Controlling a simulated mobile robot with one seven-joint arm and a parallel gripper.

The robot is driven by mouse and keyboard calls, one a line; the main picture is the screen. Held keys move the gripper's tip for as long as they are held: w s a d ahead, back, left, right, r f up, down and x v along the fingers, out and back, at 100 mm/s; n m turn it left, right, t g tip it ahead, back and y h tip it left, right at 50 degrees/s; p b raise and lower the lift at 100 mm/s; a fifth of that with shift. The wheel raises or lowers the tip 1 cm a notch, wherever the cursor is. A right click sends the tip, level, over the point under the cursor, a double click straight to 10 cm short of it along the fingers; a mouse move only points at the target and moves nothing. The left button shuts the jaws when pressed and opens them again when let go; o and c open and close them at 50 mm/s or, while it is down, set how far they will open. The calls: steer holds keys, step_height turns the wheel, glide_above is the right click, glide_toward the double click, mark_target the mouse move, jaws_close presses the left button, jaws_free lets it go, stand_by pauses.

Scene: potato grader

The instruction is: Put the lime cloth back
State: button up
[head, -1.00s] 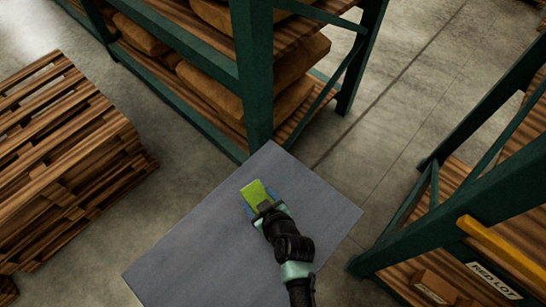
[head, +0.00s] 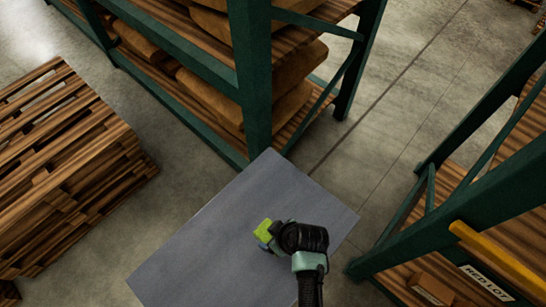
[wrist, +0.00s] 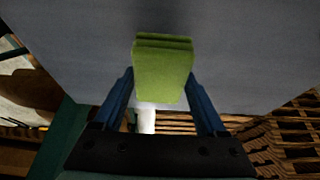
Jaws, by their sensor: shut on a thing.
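The lime cloth (head: 264,231) is a small folded yellow-green pad. In the wrist view the cloth (wrist: 163,68) sits between the two blue fingers, its folded layers showing at the far edge. My gripper (wrist: 161,92) is shut on it. In the head view my gripper (head: 268,240) is over the grey tabletop (head: 200,255), and my wrist hides part of it. I cannot tell how high the cloth is above the surface.
A green rack with brown sacks (head: 210,97) stands behind the table. Stacked wooden pallets (head: 65,165) are at the left. A green rack (head: 455,215) with a yellow bar and a "RED LOT" label (head: 487,283) stands at the right. The tabletop is otherwise bare.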

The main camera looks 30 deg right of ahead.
steer(key=shift+f, duration=2.15)
steer(key=o, duration=1.1)
steer(key=v, duration=1.2)
